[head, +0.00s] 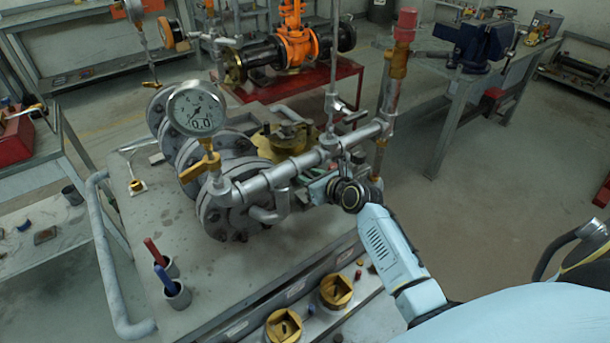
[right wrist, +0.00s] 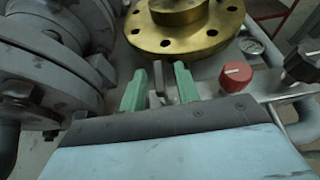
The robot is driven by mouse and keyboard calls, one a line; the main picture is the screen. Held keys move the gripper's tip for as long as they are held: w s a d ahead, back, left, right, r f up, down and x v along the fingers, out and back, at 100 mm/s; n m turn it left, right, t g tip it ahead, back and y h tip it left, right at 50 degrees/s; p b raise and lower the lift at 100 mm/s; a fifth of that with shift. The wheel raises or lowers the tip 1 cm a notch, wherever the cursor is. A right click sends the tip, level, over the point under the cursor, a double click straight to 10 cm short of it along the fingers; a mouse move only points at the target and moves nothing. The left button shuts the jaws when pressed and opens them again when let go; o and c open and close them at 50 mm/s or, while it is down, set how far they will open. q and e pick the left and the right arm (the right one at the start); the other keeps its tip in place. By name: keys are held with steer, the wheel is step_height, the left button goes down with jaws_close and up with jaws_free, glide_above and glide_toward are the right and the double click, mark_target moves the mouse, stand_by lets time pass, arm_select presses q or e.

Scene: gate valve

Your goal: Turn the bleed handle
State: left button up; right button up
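My right arm comes in from the right in the head view, and its gripper (head: 322,188) is low beside the grey pipework, partly hidden by my wrist. In the right wrist view the two green fingertips (right wrist: 159,82) stand apart. A thin grey lever-like piece (right wrist: 157,84) shows between them, with a gap on each side. It may be the bleed handle, but I cannot tell for certain. A yellow lever (head: 200,168) sits under the pressure gauge (head: 196,108), and a grey lever (head: 352,114) is on the pipe behind my gripper. My left gripper is not in view.
The flanged valve body (head: 232,195) stands left of my gripper. A brass flange (right wrist: 190,25) lies just beyond the fingers, with a red knob (right wrist: 236,76) to the right. The red-capped pipe (head: 404,25) rises behind. Brass blocks (head: 336,291) stand at the bench front.

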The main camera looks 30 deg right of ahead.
steer(key=shift+w, duration=0.7)
steer(key=shift+w+a+f+b, duration=0.1)
steer(key=shift+w+f+b, duration=0.2)
steer(key=shift+w, duration=0.3)
steer(key=shift+c, duration=0.3)
jaws_close()
